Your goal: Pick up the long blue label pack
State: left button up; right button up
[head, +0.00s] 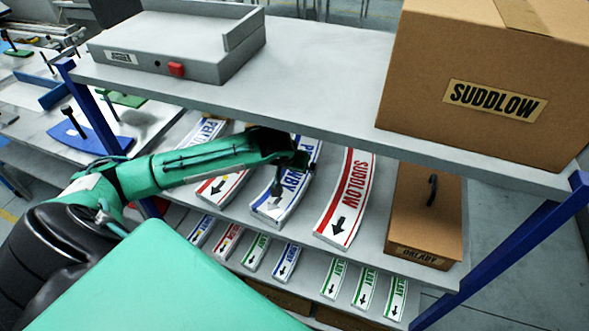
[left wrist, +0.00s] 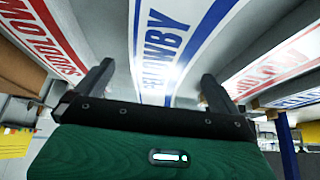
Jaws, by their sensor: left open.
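The long blue label pack (head: 264,208) is white with blue edge stripes, blue lettering and an arrow. It lies on the middle shelf between two long red packs. My left gripper (head: 297,165) is over it in the head view and hides part of its middle. In the left wrist view the blue pack (left wrist: 165,55) runs between the two fingers of my open left gripper (left wrist: 155,85). I cannot tell whether the fingers touch it. Another long blue-lettered pack (head: 207,131) lies further back at the left. My right gripper is not in view.
A red SUDDLOW pack (head: 343,198) lies close to the right. A brown ORLABY box (head: 415,225) stands at the middle shelf's right end. The upper shelf (head: 330,75) overhangs, bearing a SUDDLOW carton (head: 470,60) and a grey device (head: 165,45). Several short packs (head: 287,262) lie below.

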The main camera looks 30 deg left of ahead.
aim_at(294, 173)
pick_arm(q)
jog(key=shift+w+f, duration=0.2)
jog(key=shift+f, duration=0.15)
jog(key=shift+w+a+f+p, duration=0.25)
jog(key=shift+f+p, duration=0.1)
jog(key=shift+f, duration=0.15)
jog(key=p+x, duration=0.1)
jog(key=x, duration=0.2)
jog(key=shift+f, duration=0.2)
jog(key=shift+w+f, duration=0.1)
jog(key=shift+f, duration=0.25)
jog(key=c, duration=1)
jog(key=shift+c, duration=1)
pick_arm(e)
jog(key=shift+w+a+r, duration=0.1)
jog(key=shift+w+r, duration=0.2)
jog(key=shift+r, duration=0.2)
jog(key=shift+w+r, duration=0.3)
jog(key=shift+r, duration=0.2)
